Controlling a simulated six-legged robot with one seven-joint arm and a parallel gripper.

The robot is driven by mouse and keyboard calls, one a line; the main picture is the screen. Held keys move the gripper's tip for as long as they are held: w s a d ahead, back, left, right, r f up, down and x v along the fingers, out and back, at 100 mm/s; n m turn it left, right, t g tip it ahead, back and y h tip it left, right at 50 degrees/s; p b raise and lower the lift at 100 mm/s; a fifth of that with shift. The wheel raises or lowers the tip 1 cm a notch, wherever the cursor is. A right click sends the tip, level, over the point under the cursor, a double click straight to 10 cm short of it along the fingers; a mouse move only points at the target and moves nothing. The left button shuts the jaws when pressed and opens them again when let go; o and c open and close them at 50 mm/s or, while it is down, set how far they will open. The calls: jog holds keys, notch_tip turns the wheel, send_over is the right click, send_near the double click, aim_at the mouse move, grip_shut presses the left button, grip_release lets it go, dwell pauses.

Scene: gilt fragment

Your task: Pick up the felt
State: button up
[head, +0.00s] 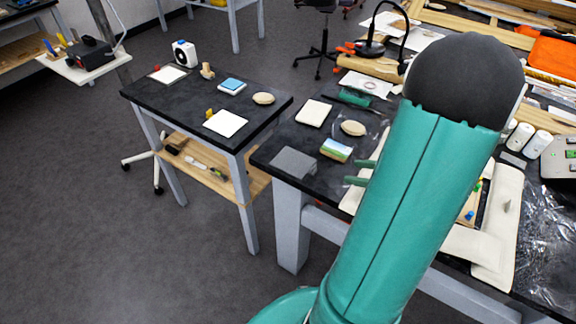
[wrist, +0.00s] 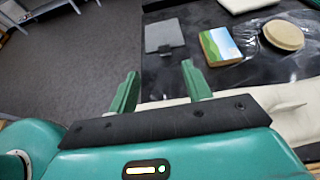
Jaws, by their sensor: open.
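A flat dark grey square, which looks like the felt (head: 294,162), lies on the black table near its front left corner. It also shows in the wrist view (wrist: 164,36), up and ahead of the fingers, with a small tab or fold on its lower edge. My gripper (head: 351,172) is to the right of the felt in the head view, apart from it. In the wrist view my gripper (wrist: 160,71) has its two green fingers spread with nothing between them. My arm hides part of the table in the head view.
A pale cloth or board (wrist: 290,121) lies near my fingers.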

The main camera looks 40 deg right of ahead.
send_near(317, 174)
jog(key=w, duration=0.1)
jog(key=w+a+r, duration=0.2)
jog(key=w, duration=0.1)
jog(key=shift+w, duration=0.1)
jog(key=shift+d+f+x, duration=0.15)
jog(key=shift+x, duration=1.2)
jog(key=shift+d+f+x, duration=0.1)
jog(key=shift+f+x, duration=0.1)
jog(key=shift+x, duration=1.15)
jog(key=c, duration=1.1)
